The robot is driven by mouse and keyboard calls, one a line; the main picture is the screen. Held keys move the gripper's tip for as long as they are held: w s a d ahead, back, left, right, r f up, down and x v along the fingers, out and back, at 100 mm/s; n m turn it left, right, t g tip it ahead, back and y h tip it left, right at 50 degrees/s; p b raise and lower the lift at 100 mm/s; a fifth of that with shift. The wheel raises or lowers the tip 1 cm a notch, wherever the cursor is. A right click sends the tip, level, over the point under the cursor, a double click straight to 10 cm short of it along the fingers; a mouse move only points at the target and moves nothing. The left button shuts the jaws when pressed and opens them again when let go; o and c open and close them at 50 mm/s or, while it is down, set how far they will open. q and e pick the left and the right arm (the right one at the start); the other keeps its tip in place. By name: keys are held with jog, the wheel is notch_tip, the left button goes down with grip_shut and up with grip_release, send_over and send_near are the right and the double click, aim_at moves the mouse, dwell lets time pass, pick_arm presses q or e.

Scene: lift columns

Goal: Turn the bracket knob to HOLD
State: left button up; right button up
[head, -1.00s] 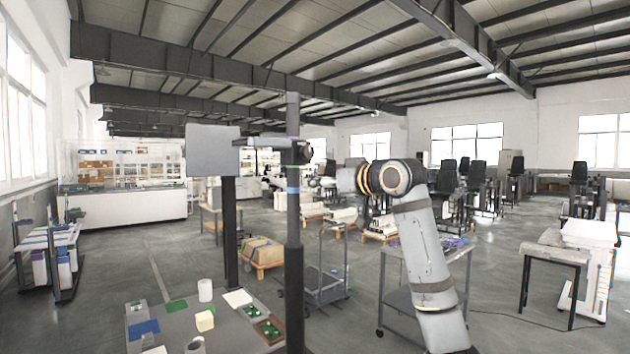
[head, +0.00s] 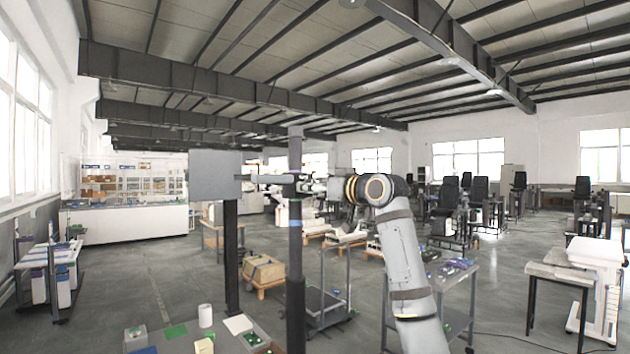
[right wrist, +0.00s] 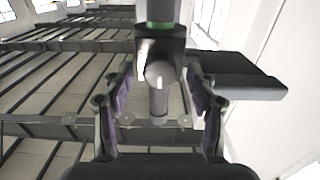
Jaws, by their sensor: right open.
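The upright column (head: 296,240) stands left of centre in the head view, with a dark bracket (head: 285,180) across it near the top. My right gripper (head: 318,184) is at bracket height, close to the column's right side. In the right wrist view its fingers (right wrist: 158,108) are spread open, with a rounded pale knob-like piece and short grey stem (right wrist: 158,88) between them in the picture. I cannot tell whether they touch it. No HOLD marking is readable. My left gripper is out of view.
A grey panel (head: 215,176) on a dark post stands left of the column. A table (head: 262,327) with small parts lies below. A wheeled trolley (head: 328,300) and another cart (head: 452,270) stand beyond and to the right.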

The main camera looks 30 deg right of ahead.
jog(key=shift+w, duration=0.1)
jog(key=c, duration=1.2)
jog(key=shift+o, duration=0.2)
jog(key=shift+m+b, duration=1.8)
jog(key=shift+m, duration=7.1)
jog(key=shift+r, duration=0.1)
